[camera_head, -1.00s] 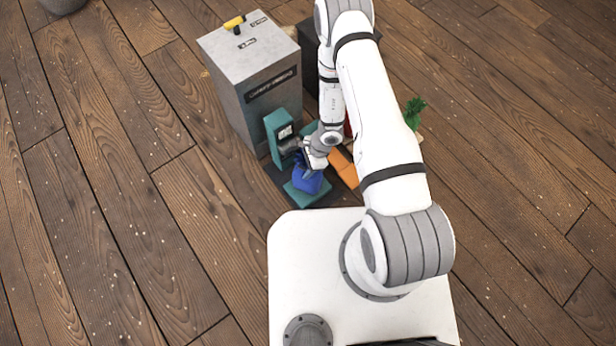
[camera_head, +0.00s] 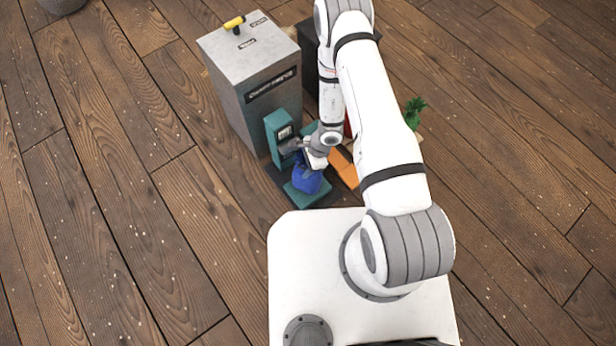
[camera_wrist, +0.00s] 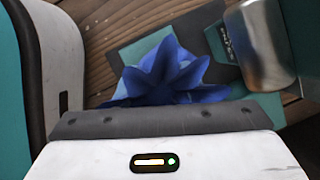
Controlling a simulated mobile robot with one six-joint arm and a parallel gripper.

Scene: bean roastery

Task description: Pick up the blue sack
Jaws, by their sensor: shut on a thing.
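The blue sack (camera_head: 307,182) sits at a teal platform (camera_head: 297,194) close in front of my base. In the wrist view its gathered, ruffled top (camera_wrist: 165,75) shows just beyond the gripper's grey edge. My gripper (camera_head: 307,168) is over the top of the sack and shut on it. The fingertips are mostly hidden by the arm in the head view and by the gripper body in the wrist view. I cannot tell whether the sack touches the platform.
The wooden floor at left is clear.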

